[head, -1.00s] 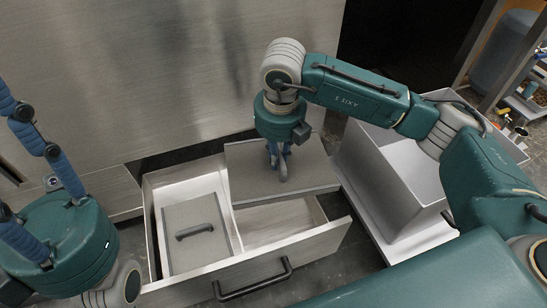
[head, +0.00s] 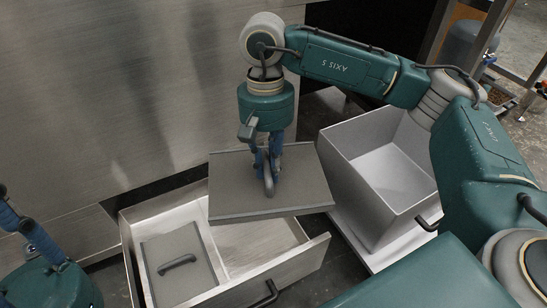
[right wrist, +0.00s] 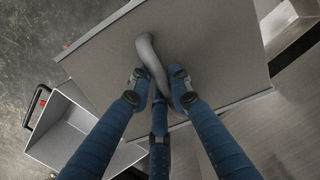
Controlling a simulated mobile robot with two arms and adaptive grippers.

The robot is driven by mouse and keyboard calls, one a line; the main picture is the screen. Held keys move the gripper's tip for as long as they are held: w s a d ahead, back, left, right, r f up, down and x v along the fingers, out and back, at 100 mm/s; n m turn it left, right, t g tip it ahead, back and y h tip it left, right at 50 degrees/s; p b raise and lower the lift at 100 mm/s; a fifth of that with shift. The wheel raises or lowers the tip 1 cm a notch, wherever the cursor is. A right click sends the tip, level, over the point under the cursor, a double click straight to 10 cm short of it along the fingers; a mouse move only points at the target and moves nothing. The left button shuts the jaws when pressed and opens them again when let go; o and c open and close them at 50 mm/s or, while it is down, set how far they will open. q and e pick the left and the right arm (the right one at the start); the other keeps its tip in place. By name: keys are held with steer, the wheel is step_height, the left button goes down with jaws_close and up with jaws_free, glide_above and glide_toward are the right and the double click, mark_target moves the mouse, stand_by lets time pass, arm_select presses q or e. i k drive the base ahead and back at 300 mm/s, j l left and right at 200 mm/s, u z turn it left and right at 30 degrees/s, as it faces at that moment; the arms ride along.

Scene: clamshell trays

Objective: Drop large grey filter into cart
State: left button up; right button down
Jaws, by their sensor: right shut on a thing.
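The large grey filter (head: 230,195) is a flat square panel with a curved handle. My right gripper (head: 267,180) is shut on that handle and holds the panel in the air, roughly level, above the back of the open drawer. In the right wrist view the filter (right wrist: 105,65) fills the middle, with the gripper (right wrist: 157,88) around its handle. The cart (head: 352,195), an open grey box on a pale base, stands to the right of the filter and looks empty. Part of a grey box with a red and black handle, apparently the cart (right wrist: 62,132), shows at lower left there.
The open metal drawer (head: 302,262) lies below. A smaller grey filter (head: 195,245) with a handle sits in its left compartment, and its right compartment looks empty. A steel cabinet face (head: 120,90) rises behind. A shelf with small items stands at far right.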

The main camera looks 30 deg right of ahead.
mark_target(387, 186)
steer(key=k+l+u, duration=0.1)
steer(key=k+l, duration=0.25)
steer(key=k+l+u, duration=0.15)
steer(key=k+l, duration=0.15)
steer(key=k, duration=0.15)
steer(key=k+l+u, duration=0.1)
steer(key=l, duration=0.3)
steer(key=k+l+u, duration=0.15)
steer(key=l, duration=0.2)
steer(key=k+l+u, duration=0.1)
steer(key=l, duration=0.3)
steer(key=k+l+u, duration=0.15)
steer(key=l, duration=0.2)
steer(key=k+l+u, duration=0.1)
steer(key=l, duration=0.25)
steer(key=i+l+u, duration=0.15)
steer(key=l, duration=0.45)
steer(key=l+u, duration=0.1)
steer(key=l, duration=0.55)
